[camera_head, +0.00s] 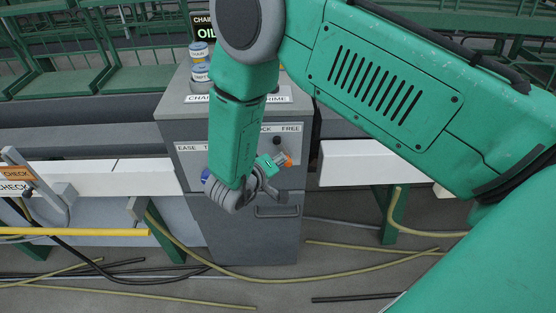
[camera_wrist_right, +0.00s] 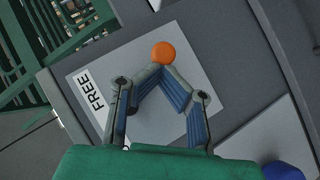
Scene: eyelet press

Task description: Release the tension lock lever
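The orange ball knob (camera_head: 288,161) of a lever shows on the front of the grey cabinet (camera_head: 285,185), below a label (camera_head: 281,128) reading "...OCK FREE". In the right wrist view the orange knob (camera_wrist_right: 163,52) stands just beyond my right gripper's fingertips (camera_wrist_right: 162,69), beside the FREE label (camera_wrist_right: 90,92). These tips have come together at the knob's lower edge. I cannot tell whether a lever stem is between them. In the head view my right gripper (camera_head: 281,159) is small and close against the knob. My left gripper is not in view.
A blue knob (camera_head: 206,175) lies left of my wrist, partly hidden, below an "EASE T..." label (camera_head: 190,147). It also appears in the right wrist view (camera_wrist_right: 283,171). Cans (camera_head: 200,72) stand on the cabinet. A yellow bar (camera_head: 75,231) and hoses lie in front at left.

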